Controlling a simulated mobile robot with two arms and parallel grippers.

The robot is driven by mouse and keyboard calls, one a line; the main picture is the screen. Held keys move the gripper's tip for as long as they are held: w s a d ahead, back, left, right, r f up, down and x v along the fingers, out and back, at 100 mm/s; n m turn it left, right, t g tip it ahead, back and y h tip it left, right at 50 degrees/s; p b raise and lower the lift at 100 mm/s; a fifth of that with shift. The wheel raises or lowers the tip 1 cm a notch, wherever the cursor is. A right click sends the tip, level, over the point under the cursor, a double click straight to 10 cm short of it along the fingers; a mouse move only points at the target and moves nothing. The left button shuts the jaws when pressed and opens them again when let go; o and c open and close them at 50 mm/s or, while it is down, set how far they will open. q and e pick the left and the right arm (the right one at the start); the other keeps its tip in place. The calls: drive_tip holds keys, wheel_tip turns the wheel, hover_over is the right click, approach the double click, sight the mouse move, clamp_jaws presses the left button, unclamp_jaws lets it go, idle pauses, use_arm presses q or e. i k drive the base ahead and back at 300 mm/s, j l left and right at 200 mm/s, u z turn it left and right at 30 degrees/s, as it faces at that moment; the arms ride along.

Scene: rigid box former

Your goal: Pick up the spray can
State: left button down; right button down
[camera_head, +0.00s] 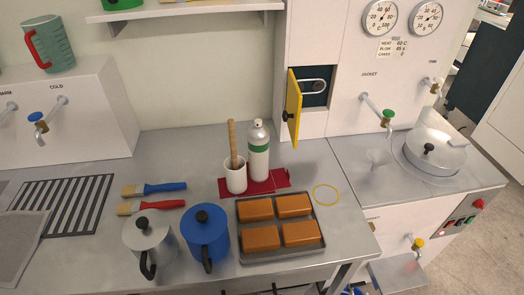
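Neither of my grippers shows in the head view.
A metal tray (318,248) with orange-brown blocks lies in front of the can. A blue pot (208,240), a metal pot (148,248) and two brushes (152,189) are front left. An open yellow door (293,107) juts out behind, right of the can. A shelf (185,11) hangs above.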

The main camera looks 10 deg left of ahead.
sight(258, 139)
drive_tip(key=l+u, duration=0.45)
drive_tip(key=l, duration=0.15)
drive_tip(key=l+u, duration=0.4)
drive_tip(key=l, duration=0.2)
drive_tip(key=k, duration=0.05)
